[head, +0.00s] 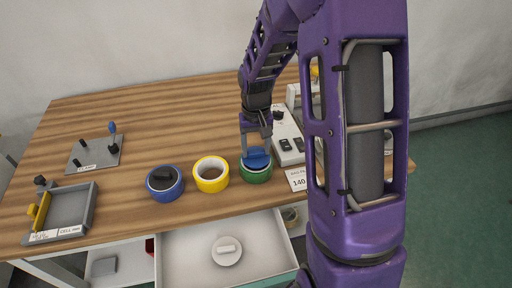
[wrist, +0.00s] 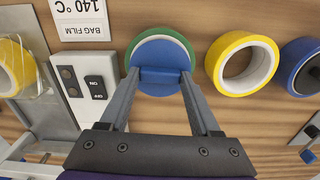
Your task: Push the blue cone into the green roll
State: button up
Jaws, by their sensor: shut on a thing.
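The green roll (head: 256,174) lies on the wooden table, right of the yellow roll (head: 211,185). The blue cone (head: 257,157) sits over the green roll's opening; how deep it is inside, I cannot tell. In the wrist view the blue cone (wrist: 160,54) is a disc with a raised grip bar, and a thin arc of the green roll (wrist: 177,37) shows around its edge. My gripper (wrist: 160,76) is shut on the blue cone's bar, one finger at each end. In the head view my gripper (head: 256,146) points down above the roll.
The blue roll (head: 165,183) stands left of the yellow one with a dark piece in it. A sealer (head: 288,138) with switches stands close right of my gripper. A grey tray (head: 72,208) and plate (head: 95,153) are at left. An open drawer (head: 190,262) holds a white disc.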

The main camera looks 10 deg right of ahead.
aim_at(256, 151)
jog(key=shift+f, duration=0.35)
jog(key=o, duration=1.4)
jog(key=shift+r+p, duration=2.3)
jog(key=shift+r, duration=1.25)
